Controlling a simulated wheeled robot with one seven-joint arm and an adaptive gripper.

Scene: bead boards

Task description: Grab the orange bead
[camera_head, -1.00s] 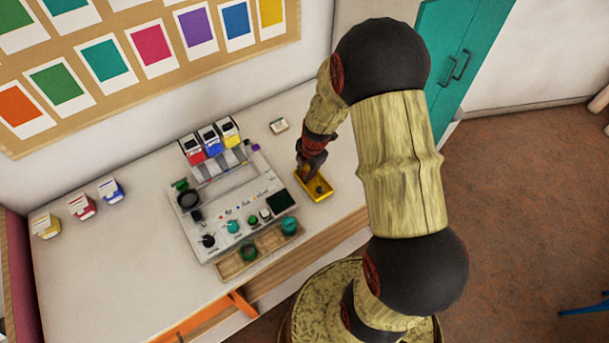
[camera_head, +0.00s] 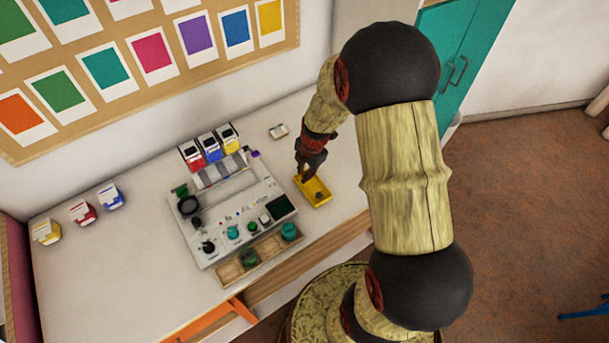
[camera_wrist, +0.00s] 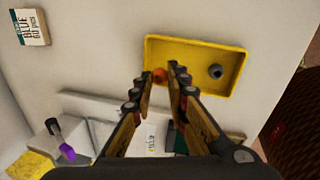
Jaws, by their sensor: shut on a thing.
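The orange bead (camera_wrist: 160,75) shows between my fingertips in the wrist view, partly hidden by them. My gripper (camera_wrist: 162,73) is shut on it, over the left part of a yellow tray (camera_wrist: 195,45). I cannot tell whether the bead is clear of the tray floor. A dark grey bead (camera_wrist: 216,72) lies in the right part of the tray, apart from my fingers. In the head view my gripper (camera_head: 306,177) is at the far left end of the yellow tray (camera_head: 326,200); the orange bead cannot be made out there.
A small box marked BLUE (camera_wrist: 30,27) lies on the table behind the tray. Bare table (camera_head: 110,265) lies at the left.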

